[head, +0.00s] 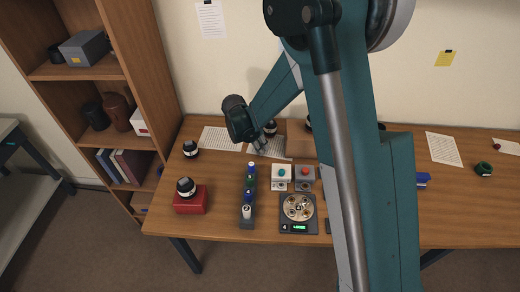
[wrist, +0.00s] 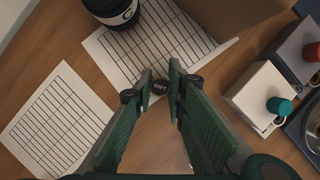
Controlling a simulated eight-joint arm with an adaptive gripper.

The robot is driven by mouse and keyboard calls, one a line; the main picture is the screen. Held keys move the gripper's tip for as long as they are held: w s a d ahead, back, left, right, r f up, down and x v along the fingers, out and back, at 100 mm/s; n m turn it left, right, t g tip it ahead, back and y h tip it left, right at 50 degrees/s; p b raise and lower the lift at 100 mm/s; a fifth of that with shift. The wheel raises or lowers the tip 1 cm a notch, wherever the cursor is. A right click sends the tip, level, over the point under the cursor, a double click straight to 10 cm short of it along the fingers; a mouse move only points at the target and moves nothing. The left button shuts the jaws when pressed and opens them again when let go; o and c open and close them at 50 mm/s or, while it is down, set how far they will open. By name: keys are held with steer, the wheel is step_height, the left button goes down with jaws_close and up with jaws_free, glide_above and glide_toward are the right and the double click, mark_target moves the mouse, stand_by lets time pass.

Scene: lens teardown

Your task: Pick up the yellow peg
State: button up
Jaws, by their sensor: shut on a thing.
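I cannot make out a yellow peg in either view. My gripper (wrist: 161,78) has its green fingers closed in on a small dark round piece with white lettering (wrist: 160,88), seen between the fingertips over the grid sheet's lower edge. In the head view my gripper (head: 262,144) is small, above the back of the table, and its grasp is too small to make out. A round dish (head: 298,207) with several small parts sits on a scale at the table's front; its edge shows at the right of the wrist view.
A black lens (wrist: 112,10) stands on the grid sheet (wrist: 188,45). A white box with a teal button (wrist: 279,105), one with a red button (head: 305,172), a bottle rack (head: 247,213) and a red block (head: 190,203) stand nearby. A brown box (head: 300,148) is behind.

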steer(key=shift+r, duration=0.1)
steer(key=shift+r+p, duration=0.65)
steer(key=shift+r, duration=4.25)
